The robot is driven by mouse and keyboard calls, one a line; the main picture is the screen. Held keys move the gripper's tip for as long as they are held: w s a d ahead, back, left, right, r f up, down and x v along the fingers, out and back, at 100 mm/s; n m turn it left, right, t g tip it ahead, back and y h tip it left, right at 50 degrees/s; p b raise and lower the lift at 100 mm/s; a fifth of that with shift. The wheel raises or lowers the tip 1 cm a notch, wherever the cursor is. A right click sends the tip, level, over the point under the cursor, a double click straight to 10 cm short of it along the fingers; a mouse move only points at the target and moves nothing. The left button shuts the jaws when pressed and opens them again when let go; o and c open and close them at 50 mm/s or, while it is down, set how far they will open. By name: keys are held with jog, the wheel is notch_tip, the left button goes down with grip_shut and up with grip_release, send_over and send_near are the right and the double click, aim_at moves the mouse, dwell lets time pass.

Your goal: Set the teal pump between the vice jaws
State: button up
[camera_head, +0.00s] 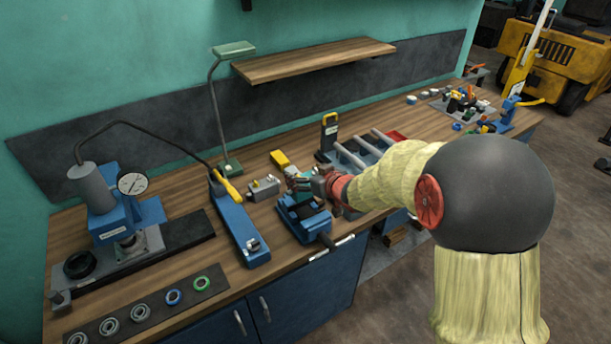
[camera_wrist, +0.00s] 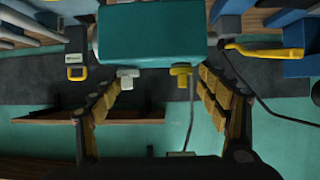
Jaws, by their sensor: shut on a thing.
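The teal pump (camera_wrist: 150,35) is a boxy block in the wrist view, with a pale fitting and a yellow fitting on its near edge. My gripper (camera_wrist: 160,80) has a finger at each side of it and is shut on it. In the head view my gripper (camera_head: 301,184) is over the blue vice (camera_head: 306,226) near the bench's front edge. I cannot tell whether the pump touches the jaws.
A long blue tool (camera_head: 238,228) and a small grey block (camera_head: 264,188) lie left of the vice. A grey tray (camera_head: 357,155) stands to the right. A press with a gauge (camera_head: 132,184) and a row of rings (camera_head: 140,312) are farther left. A shelf (camera_head: 315,60) hangs above.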

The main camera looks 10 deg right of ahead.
aim_at(309, 197)
jog(key=shift+w+f+b, duration=0.15)
jog(key=shift+f+b, duration=2.85)
jog(key=shift+b, duration=0.15)
jog(key=shift+r+p, duration=0.1)
jog(key=shift+p, duration=0.2)
jog(key=shift+f+b, duration=0.35)
jog(key=shift+f, duration=0.4)
jog(key=shift+f, duration=0.25)
jog(key=shift+c, duration=0.7)
jog(key=shift+f+b, duration=0.6)
jog(key=shift+f, duration=0.35)
jog(key=o, duration=2.1)
jog(key=shift+f, duration=0.1)
jog(key=shift+o, duration=0.2)
